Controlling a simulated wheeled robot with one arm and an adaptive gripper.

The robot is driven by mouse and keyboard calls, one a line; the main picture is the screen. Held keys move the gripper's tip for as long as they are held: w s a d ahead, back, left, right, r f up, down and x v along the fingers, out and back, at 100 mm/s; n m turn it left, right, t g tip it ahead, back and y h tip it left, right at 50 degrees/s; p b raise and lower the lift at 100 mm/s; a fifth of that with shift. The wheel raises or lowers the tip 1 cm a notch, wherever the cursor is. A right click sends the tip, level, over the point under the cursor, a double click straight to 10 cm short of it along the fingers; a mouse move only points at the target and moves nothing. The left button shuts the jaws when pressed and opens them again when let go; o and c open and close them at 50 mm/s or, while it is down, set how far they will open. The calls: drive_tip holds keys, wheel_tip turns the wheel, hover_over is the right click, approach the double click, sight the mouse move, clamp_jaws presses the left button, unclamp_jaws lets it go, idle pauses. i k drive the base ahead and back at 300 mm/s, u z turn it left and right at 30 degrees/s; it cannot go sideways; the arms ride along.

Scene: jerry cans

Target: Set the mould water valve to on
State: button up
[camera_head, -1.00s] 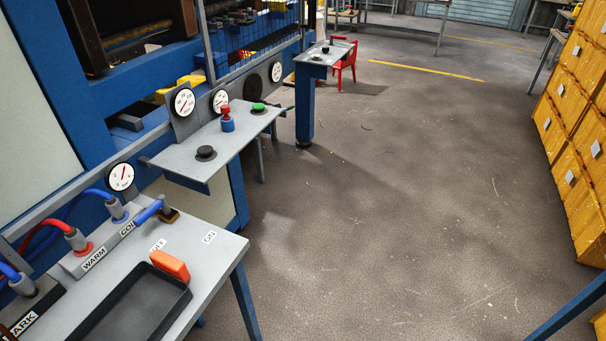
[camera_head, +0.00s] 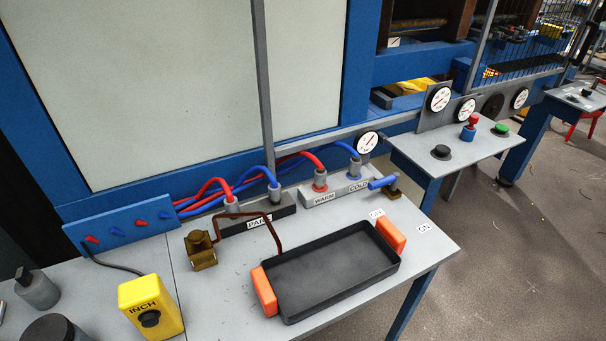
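A valve with a blue lever (camera_head: 381,183) and a brass body (camera_head: 393,193) stands near the back right of the grey table, beside the block marked WARM and COLD (camera_head: 338,189). The lever lies roughly level and points left from the brass body, towards that block. An OFF label (camera_head: 377,213) and an ON label (camera_head: 423,228) lie on the tabletop in front of the valve, with ON farther right. I cannot tell from its name which circuit the valve serves. My gripper is not in view.
A black tray (camera_head: 325,273) with orange grips lies in front of the valve. A PARK block (camera_head: 254,219) with hoses, a bent brown rod (camera_head: 247,215) and a yellow INCH box (camera_head: 151,308) stand to the left. Open floor (camera_head: 500,270) lies right of the table.

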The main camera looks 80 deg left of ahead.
sight(393, 179)
drive_tip(key=u, duration=2.4)
drive_tip(key=i, duration=0.95)
drive_tip(key=u, duration=0.65)
